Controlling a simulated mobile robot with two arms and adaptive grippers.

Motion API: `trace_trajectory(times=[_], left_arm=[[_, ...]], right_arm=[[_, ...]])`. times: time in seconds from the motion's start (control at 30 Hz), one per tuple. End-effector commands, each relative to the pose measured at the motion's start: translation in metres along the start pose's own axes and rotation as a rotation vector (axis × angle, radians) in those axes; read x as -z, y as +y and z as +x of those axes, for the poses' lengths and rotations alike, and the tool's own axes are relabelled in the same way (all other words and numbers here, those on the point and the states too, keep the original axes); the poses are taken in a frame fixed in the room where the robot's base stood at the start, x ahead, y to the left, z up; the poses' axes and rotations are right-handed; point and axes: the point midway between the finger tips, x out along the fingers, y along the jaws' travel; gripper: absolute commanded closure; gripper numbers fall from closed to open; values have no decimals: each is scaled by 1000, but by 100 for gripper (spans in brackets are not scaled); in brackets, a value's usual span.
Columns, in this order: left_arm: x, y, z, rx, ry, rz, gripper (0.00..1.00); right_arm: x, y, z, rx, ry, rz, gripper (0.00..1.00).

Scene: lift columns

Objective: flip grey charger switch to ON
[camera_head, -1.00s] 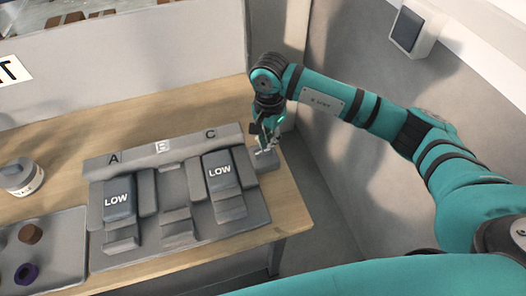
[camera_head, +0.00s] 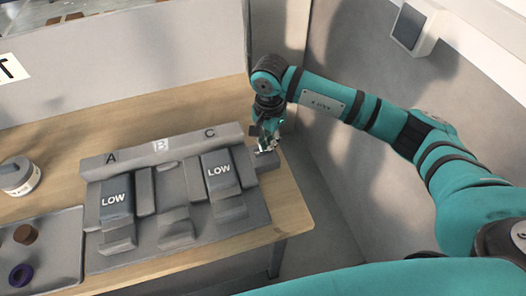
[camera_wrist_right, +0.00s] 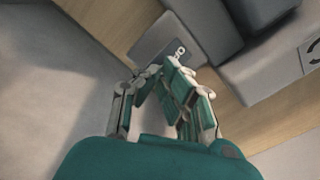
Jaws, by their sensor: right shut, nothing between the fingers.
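The grey charger (camera_head: 268,161) is a small box at the right end of the table, beside the lift-column unit. In the right wrist view its top (camera_wrist_right: 165,40) shows beyond the fingertips, with part of a white-lettered label; the switch's position cannot be read. My right gripper (camera_head: 266,148) is shut and empty, pointing down at the charger; it also shows in the right wrist view (camera_wrist_right: 165,75). The fingertips look at or just above the charger's top; I cannot tell whether they touch it. My left gripper is not in view.
The grey column unit (camera_head: 262,207), with bays A, B and C and two blocks marked LOW, stands just left of the charger. A grey tray (camera_head: 62,225) and a round labelled container (camera_head: 18,178) are further left. The table's right edge and a wall (camera_head: 350,140) are close.

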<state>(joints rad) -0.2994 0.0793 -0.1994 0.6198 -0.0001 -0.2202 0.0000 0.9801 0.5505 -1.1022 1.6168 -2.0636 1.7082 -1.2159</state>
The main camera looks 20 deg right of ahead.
Motion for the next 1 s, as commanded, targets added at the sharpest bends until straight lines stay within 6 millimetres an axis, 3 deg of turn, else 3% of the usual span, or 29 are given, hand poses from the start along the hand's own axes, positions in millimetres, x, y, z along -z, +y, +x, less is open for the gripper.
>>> trace_trajectory(times=[0.7,1.0], left_arm=[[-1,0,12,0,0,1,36],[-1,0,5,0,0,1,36]], right_arm=[[0,0,12,-1,0,0,100],[0,0,1,-2,0,-1,100]])
